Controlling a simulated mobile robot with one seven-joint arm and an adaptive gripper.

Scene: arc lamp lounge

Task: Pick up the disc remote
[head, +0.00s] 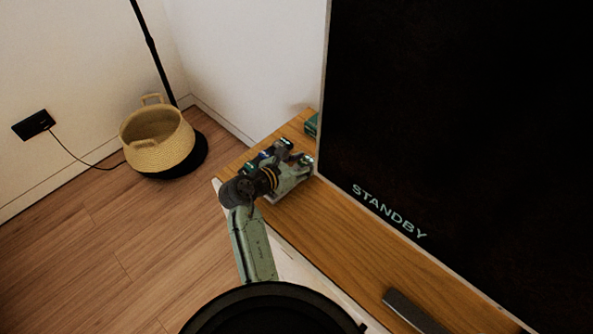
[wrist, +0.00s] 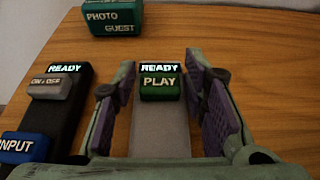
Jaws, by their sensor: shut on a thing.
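A slim grey remote with a green PLAY button and a lit READY label (wrist: 159,120) is in the middle of the wrist view. I take it as the disc remote. My gripper (wrist: 160,78) is shut on it, with a purple pad at each side. The remote's near end is hidden by my gripper. In the head view my gripper (head: 291,171) is low over the far left end of the wooden bench, by the screen. I cannot tell whether the remote touches the bench.
A black remote (wrist: 64,105) with ON/OFF and INPUT buttons lies close to the left finger. A green PHOTO GUEST block (wrist: 112,18) is behind. The wooden bench (head: 345,235) carries a large STANDBY screen (head: 450,130) and a dark bar (head: 415,311). A basket (head: 157,142) stands on the floor.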

